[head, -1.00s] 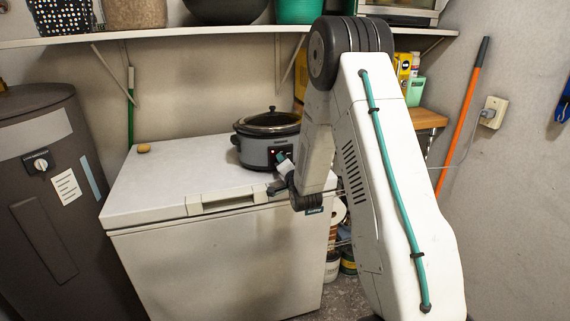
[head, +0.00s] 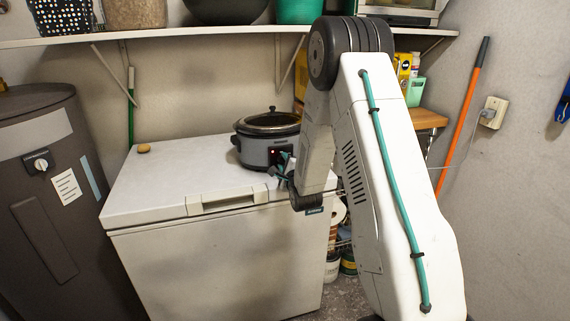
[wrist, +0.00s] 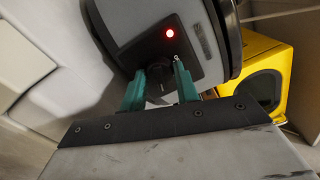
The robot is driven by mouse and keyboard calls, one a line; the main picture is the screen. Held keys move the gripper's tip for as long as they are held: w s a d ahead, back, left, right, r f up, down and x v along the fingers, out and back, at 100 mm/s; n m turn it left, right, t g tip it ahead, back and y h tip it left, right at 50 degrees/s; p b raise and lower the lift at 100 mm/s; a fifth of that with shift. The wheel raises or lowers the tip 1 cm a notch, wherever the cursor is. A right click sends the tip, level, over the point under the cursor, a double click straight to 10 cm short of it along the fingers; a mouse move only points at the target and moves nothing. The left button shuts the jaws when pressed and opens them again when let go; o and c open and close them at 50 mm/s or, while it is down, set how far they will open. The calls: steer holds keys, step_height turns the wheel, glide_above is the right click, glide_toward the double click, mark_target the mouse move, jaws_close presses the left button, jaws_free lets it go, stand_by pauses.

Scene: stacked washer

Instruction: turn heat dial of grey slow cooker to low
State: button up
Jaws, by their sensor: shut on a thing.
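The grey slow cooker (head: 266,146) stands upright on the white chest freezer, with a dark glass lid on top. Its dark front panel with a lit red light (wrist: 169,33) shows close up in the wrist view, tilted. A dark heat dial (wrist: 159,74) sits on that panel below the light. My gripper (wrist: 160,80) has its two teal fingers on either side of the dial, shut on it. The gripper also shows at the cooker's front in the head view (head: 284,164). The dial's markings and pointer are hidden or too small to read.
The white chest freezer (head: 150,190) has a clear top left of the cooker, apart from a small tan object (head: 144,148). A loaded shelf (head: 200,32) runs above. A yellow object (wrist: 265,75) stands beyond the cooker in the wrist view.

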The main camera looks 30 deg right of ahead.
steer(key=shift+m, duration=1.1)
steer(key=o, duration=1)
steer(key=v, duration=0.7)
steer(key=shift+s+a, duration=0.15)
steer(key=shift+s, duration=0.25)
